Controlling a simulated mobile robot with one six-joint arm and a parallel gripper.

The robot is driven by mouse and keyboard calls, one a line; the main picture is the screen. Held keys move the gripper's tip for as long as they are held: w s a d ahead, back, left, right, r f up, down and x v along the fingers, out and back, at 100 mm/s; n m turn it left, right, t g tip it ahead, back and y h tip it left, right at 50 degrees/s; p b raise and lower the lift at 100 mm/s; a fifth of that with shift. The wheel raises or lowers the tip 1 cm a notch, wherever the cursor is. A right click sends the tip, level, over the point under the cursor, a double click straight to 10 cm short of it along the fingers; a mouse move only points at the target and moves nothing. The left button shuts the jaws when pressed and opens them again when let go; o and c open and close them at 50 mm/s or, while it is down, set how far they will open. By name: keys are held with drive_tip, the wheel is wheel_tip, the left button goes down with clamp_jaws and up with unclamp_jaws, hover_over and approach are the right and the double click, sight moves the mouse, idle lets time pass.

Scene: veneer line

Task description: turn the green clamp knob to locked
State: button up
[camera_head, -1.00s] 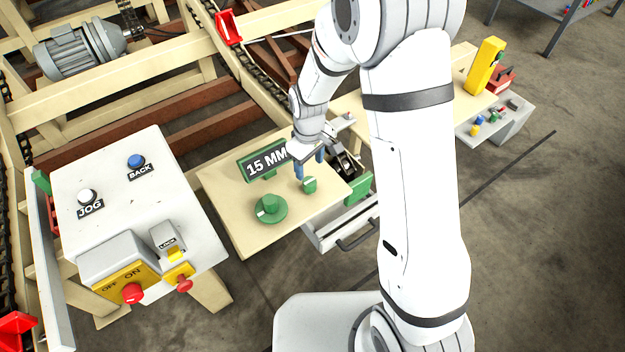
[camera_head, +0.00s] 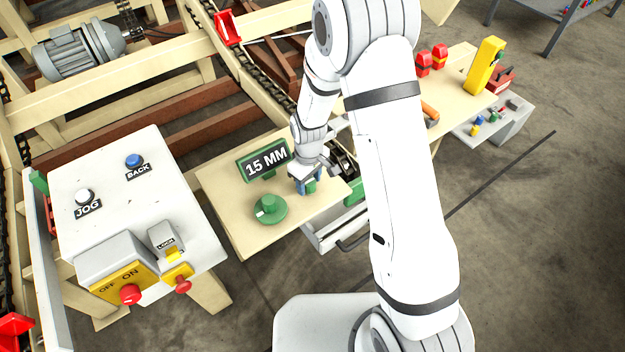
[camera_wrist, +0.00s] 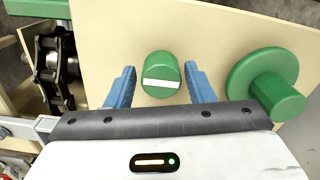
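The green clamp knob (camera_wrist: 161,75) stands on the cream table in the wrist view, with a white bar across its top lying nearly crosswise in the picture. In the head view the knob is mostly hidden by my gripper (camera_head: 306,186). My gripper (camera_wrist: 160,88) is open, with one blue finger on each side of the knob. Small gaps show between the fingers and the knob. A larger green dial (camera_head: 270,209) with a round base sits to the left; in the wrist view it (camera_wrist: 277,85) is just right of the right finger.
A green "15 MM" sign (camera_head: 264,160) stands behind the dial. A white control box (camera_head: 130,210) with buttons is at left. A dark chain part (camera_wrist: 54,65) lies beside the table. Red-topped items (camera_head: 424,64) and a yellow block (camera_head: 485,66) stand further right.

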drive_tip(key=c, duration=0.8)
drive_tip(key=shift+o, duration=0.7)
drive_tip(key=shift+d, duration=0.25)
drive_tip(key=shift+a, duration=0.1)
drive_tip(key=shift+c, duration=0.6)
drive_tip(key=shift+w+a+r+m+b, duration=0.1)
drive_tip(key=shift+m+b, duration=0.2)
drive_tip(key=shift+m, duration=0.75)
drive_tip(key=shift+w+a+m+b, duration=0.1)
drive_tip(key=shift+m+b, duration=0.15)
drive_tip(key=shift+m, duration=0.8)
drive_tip(key=m, duration=0.4)
drive_tip(key=shift+b, duration=0.4)
drive_tip(key=m, duration=0.5)
drive_tip(key=shift+b, duration=0.35)
drive_tip(key=shift+m, duration=2.3)
